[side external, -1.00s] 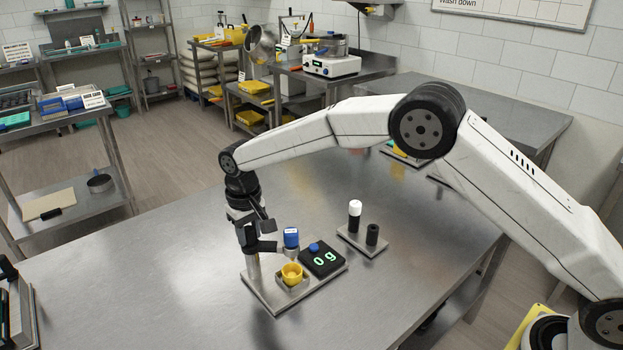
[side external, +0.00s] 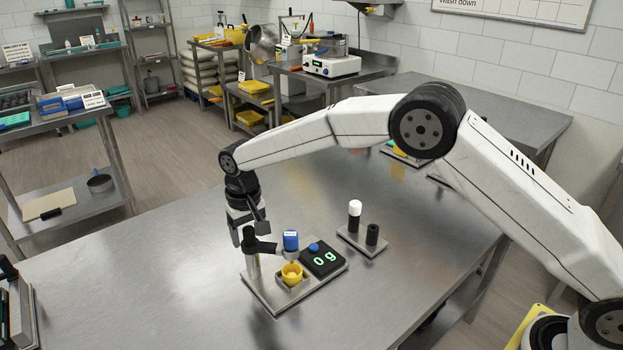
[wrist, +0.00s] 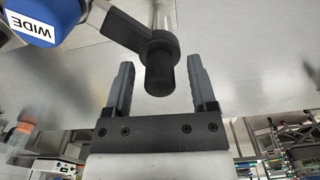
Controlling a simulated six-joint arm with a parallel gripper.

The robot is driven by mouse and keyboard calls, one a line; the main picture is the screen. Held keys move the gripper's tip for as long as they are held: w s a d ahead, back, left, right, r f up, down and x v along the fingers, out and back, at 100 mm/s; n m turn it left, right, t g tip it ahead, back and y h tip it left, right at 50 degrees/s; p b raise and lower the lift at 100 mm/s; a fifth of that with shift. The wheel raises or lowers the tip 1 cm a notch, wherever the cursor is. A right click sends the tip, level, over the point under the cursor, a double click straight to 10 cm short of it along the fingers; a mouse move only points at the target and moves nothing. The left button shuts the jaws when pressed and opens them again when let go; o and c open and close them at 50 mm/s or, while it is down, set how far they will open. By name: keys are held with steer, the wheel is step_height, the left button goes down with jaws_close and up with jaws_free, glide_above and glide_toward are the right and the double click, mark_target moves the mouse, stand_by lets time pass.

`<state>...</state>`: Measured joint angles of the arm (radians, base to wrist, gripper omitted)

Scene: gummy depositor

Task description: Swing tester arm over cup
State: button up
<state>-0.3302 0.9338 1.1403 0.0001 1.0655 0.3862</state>
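My gripper (side external: 248,228) hangs over the left end of a metal base plate (side external: 270,306). In the wrist view its fingers (wrist: 163,88) are apart, with the black round hub of the tester arm (wrist: 160,68) between them and a gap on each side. The hub tops an upright metal post (side external: 254,272). The tester arm reaches right to a blue head (side external: 291,240), marked WIDE in the wrist view (wrist: 42,20). A yellow cup (side external: 292,279) sits on the plate, just below the head in the side picture. I cannot tell whether the head is directly over it.
A black display (side external: 322,258) reading 0 g with a blue knob is right of the cup. Behind it, a small stand holds a white-topped cylinder (side external: 355,214) and a black cylinder (side external: 372,236). The steel table (side external: 140,270) is clear to the left.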

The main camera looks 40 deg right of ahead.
mark_target(249, 228)
steer(key=shift+r, duration=0.1)
steer(key=shift+r, duration=3.8)
steer(key=shift+d, duration=0.1)
steer(key=s+d+f+t, duration=0.1)
steer(key=s+d+f, duration=0.1)
steer(key=s+d, duration=0.7)
steer(key=s+d+f+t, duration=0.1)
steer(key=s+d+f, duration=0.2)
steer(key=s+d, duration=0.6)
steer(key=s, duration=0.9)
steer(key=shift+s+d+f+n+t, duration=0.2)
steer(key=shift+d+n+t, duration=0.1)
steer(key=shift+d, duration=0.1)
